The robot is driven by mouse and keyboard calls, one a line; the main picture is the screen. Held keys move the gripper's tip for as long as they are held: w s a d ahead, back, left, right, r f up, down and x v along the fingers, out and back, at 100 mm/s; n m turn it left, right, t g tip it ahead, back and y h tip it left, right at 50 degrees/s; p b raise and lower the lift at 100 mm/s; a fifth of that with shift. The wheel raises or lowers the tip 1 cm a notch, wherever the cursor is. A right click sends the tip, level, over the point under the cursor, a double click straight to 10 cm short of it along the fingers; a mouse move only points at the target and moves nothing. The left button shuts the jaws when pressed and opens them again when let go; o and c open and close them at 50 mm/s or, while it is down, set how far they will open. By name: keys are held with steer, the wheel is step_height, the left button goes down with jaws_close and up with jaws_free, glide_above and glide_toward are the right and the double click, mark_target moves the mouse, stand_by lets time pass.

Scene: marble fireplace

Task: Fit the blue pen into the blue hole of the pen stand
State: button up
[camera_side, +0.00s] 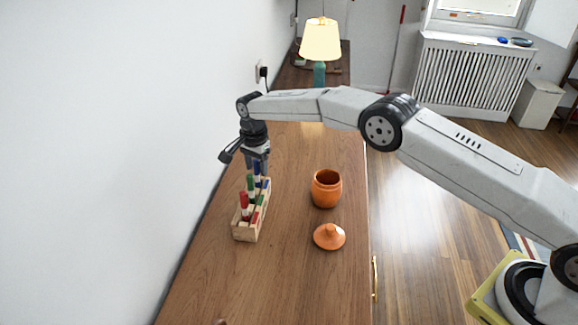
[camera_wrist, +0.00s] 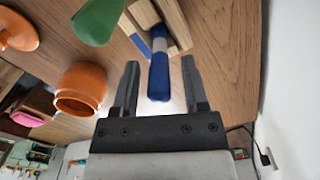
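The wooden pen stand (camera_side: 246,231) stands on the brown tabletop, with coloured patches on its top; part of it shows in the wrist view (camera_wrist: 177,22). The blue pen (camera_side: 256,168) is upright at the stand's far end. In the wrist view the blue pen (camera_wrist: 159,78), with a white band, lies between my fingers, with a gap on each side. A blue patch (camera_wrist: 141,44) shows beside its lower end; how deep the pen sits is hidden. My gripper (camera_wrist: 160,64) is open around the pen, pointing down over the stand in the side view (camera_side: 259,163).
A red pen (camera_side: 244,201) and a green pen (camera_side: 250,185) stand upright in the stand. An orange pot (camera_side: 327,189) and its lid (camera_side: 329,237) are to the right. A white wall is close on the left. The near tabletop is clear; a lamp (camera_side: 320,45) stands far back.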

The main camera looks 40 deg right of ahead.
steer(key=shift+r, duration=0.2)
step_height(320, 180, up, 12)
stand_by(0.9)
steer(key=shift+d, duration=0.1)
stand_by(0.4)
steer(key=s+d+f+n+t, duration=0.1)
steer(key=s+d+n, duration=0.3)
steer(key=s, duration=0.7)
steer(key=s+d+f+n, duration=0.1)
steer(key=s+d+n, duration=0.3)
steer(key=s, duration=0.8)
steer(key=s+d+f+n+t, duration=0.1)
steer(key=s+d+n, duration=0.3)
steer(key=s, duration=0.8)
steer(key=shift+d+f+n+t, duration=0.3)
steer(key=shift+d+n, duration=0.1)
steer(key=shift+n, duration=0.4)
